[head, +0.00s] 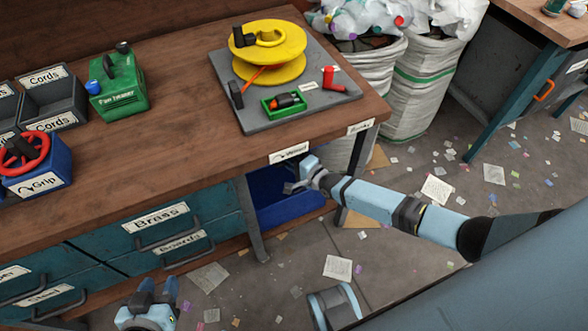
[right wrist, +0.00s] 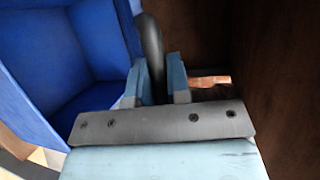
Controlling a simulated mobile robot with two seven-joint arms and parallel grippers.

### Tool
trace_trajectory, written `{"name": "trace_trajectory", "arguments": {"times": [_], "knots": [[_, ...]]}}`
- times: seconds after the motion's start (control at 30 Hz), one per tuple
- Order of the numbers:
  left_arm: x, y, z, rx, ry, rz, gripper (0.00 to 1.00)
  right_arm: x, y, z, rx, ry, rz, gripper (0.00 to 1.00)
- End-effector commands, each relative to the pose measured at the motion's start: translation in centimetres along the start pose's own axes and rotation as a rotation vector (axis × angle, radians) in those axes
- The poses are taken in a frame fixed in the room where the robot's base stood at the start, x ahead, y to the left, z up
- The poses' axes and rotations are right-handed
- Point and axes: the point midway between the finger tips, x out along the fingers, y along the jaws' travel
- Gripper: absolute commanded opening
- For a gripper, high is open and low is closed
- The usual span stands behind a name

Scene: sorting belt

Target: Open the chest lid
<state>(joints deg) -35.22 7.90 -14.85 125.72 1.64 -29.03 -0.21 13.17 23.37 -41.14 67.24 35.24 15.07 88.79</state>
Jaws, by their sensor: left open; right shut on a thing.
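A blue box (head: 283,205), which looks like the chest, stands under the workbench's right end; the bench hides its upper part. The right wrist view shows blue inner walls (right wrist: 85,45) of it, so it looks at least partly open there. My right gripper (head: 304,184) reaches in beside it from the right. In the right wrist view my right gripper (right wrist: 158,82) is shut on a dark curved handle (right wrist: 151,50). Where the handle joins the lid is hidden. My left gripper (head: 158,288) is open and empty at the bottom left, in front of the drawers.
The wooden workbench (head: 180,150) overhangs the box. Teal drawers (head: 165,235) with handles stand left of it, beside a bench leg (head: 252,220). On top are a grey board (head: 270,115) with a yellow reel, a green can (head: 120,85) and bins. Paper scraps litter the floor.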

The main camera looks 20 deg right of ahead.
Motion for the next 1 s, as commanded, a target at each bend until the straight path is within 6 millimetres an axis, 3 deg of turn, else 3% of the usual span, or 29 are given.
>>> {"name": "trace_trajectory", "arguments": {"times": [0.2,0.63,0.67,0.73,1.0], "knots": [[-0.11,-0.07,-0.11,0.002,-0.005,-0.003,0.43,0.60,-1.56,-0.37,-0.005,0.001,-0.001,0.00],[0.01,-0.10,0.19,0.003,-0.010,-0.004,0.43,0.71,-1.71,-0.43,-0.006,0.001,-0.002,0.00],[0.01,-0.10,0.18,0.003,-0.010,-0.004,0.43,0.71,-1.71,-0.43,-0.005,0.001,-0.002,0.24],[0.00,-0.10,0.18,0.002,-0.009,-0.004,0.43,0.71,-1.69,-0.40,-0.005,0.001,-0.001,0.40],[-0.03,-0.08,0.01,0.002,-0.006,-0.004,0.43,0.69,-1.58,-0.31,-0.003,0.000,0.000,0.42]]}}
